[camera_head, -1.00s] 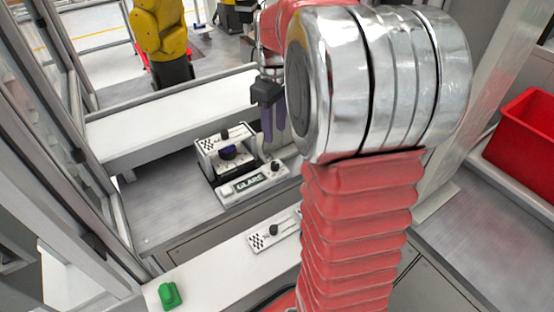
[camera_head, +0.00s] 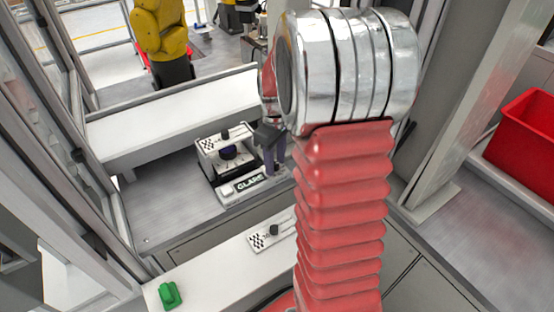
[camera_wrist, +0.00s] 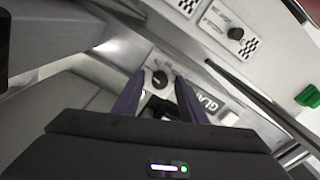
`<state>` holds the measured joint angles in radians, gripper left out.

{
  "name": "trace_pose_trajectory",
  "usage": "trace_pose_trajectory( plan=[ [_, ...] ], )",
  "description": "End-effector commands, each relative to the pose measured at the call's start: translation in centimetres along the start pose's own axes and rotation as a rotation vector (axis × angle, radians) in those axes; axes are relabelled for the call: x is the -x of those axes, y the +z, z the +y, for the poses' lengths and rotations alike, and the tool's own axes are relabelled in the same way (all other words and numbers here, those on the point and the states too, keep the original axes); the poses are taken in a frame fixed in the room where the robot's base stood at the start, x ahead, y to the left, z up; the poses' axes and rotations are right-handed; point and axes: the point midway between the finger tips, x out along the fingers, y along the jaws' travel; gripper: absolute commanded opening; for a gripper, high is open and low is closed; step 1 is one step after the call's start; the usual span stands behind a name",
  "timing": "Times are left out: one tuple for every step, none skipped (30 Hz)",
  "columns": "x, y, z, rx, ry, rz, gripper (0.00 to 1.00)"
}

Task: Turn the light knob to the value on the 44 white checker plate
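A white panel marked GLARE (camera_head: 248,183) lies in front of the checkered box. Its small black knob (camera_wrist: 160,79) shows in the wrist view between my fingertips; in the head view my gripper hides it. My gripper (camera_head: 275,172) has two purple fingers, pointing down over the panel's right end. In the wrist view the fingers (camera_wrist: 158,84) stand apart on either side of the knob; contact cannot be told. A white checker plate (camera_head: 260,243) with a black knob lies on the near shelf, also in the wrist view (camera_wrist: 214,24). Its number is too small to read.
A white box (camera_head: 208,146) with a checker patch and a dark blue knob stands behind the panel. A green object (camera_head: 169,294) lies on the near white shelf. A red bin (camera_head: 525,140) stands right. A yellow arm (camera_head: 160,32) stands at the back.

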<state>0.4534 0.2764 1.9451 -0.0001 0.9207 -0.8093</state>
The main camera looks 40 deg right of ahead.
Motion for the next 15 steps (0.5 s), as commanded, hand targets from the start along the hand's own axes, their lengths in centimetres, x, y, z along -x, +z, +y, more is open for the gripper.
trace_pose_trajectory(
  plan=[
    [-0.14,0.01,0.01,0.0,0.0,0.0,0.38],
    [-0.17,0.0,0.02,0.0,0.0,0.0,0.38],
    [-0.18,0.0,0.02,0.0,0.0,0.0,0.38],
    [-0.18,0.0,0.02,0.0,0.0,0.0,0.38],
    [-0.17,0.0,0.03,0.0,0.001,0.001,0.38],
    [-0.17,0.01,0.03,0.0,0.001,0.0,0.38],
    [-0.16,0.01,0.03,0.0,0.001,0.0,0.38],
    [-0.16,0.01,0.03,-0.001,0.001,0.0,0.38],
    [-0.15,0.01,0.03,-0.001,0.0,0.0,0.37],
    [-0.15,0.01,0.03,-0.001,0.001,0.0,0.34],
    [-0.15,0.01,0.03,-0.001,0.0,0.0,0.32],
    [-0.14,0.01,0.03,-0.001,0.001,0.0,0.3],
    [-0.14,0.01,0.04,-0.001,0.001,0.001,0.27],
    [-0.14,0.02,0.04,-0.001,0.001,0.0,0.25],
    [-0.13,0.01,0.04,-0.001,0.001,0.001,0.23]
  ],
)
